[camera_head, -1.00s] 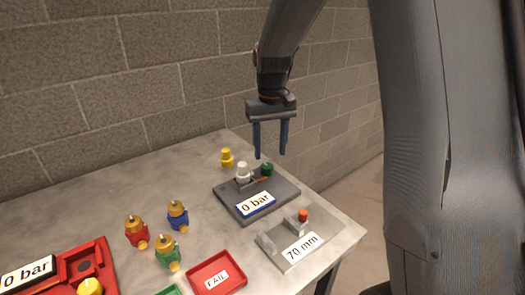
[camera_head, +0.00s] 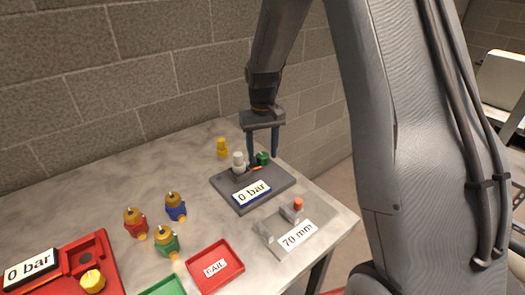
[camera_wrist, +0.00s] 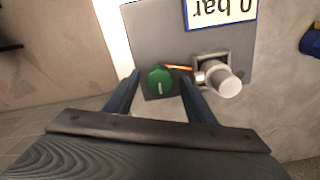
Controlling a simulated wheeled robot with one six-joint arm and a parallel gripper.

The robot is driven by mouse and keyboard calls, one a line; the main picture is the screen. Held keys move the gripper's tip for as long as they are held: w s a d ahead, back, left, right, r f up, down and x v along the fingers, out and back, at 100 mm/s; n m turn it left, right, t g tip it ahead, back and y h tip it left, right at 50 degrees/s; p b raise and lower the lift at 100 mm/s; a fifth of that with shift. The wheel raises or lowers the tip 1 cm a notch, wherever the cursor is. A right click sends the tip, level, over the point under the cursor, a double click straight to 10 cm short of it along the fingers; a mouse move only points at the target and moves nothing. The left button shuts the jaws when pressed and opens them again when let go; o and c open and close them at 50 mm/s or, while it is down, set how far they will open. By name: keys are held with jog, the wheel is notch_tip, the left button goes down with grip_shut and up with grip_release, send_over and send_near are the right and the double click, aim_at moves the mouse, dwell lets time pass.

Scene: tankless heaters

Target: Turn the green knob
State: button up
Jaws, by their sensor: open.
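The green knob (camera_head: 263,158) stands at the back of a dark grey plate (camera_head: 228,190), beside a white fitting (camera_head: 239,163). An orange piece lies between them. The plate carries a "0 bar" display (camera_head: 252,193). My gripper (camera_head: 263,160) points down at the knob and is open. In the wrist view the green knob (camera_wrist: 159,80), with a pale mark on it, lies between and slightly beyond the two fingers of my gripper (camera_wrist: 158,82). The white fitting (camera_wrist: 224,82) is just right of the right finger. I cannot tell whether either finger touches the knob.
A yellow-topped part (camera_head: 222,148) stands behind the plate. A grey "70 mm" fixture (camera_head: 297,232) is near the right table edge. Red, blue and green valves, a red FAIL tray (camera_head: 215,268) and a red fixture (camera_head: 105,250) are at the left front. A block wall is behind.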

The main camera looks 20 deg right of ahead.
jog(key=shift+c, duration=0.4)
jog(key=c, duration=1)
jog(key=shift+o, duration=0.2)
jog(key=shift+m, duration=0.3)
jog(key=m+p, duration=0.1)
jog(key=m, duration=0.4)
jog(key=shift+r, duration=0.1)
jog(key=m, duration=0.6)
jog(key=shift+w, duration=0.1)
jog(key=shift+m, duration=0.4)
jog(key=o, duration=1)
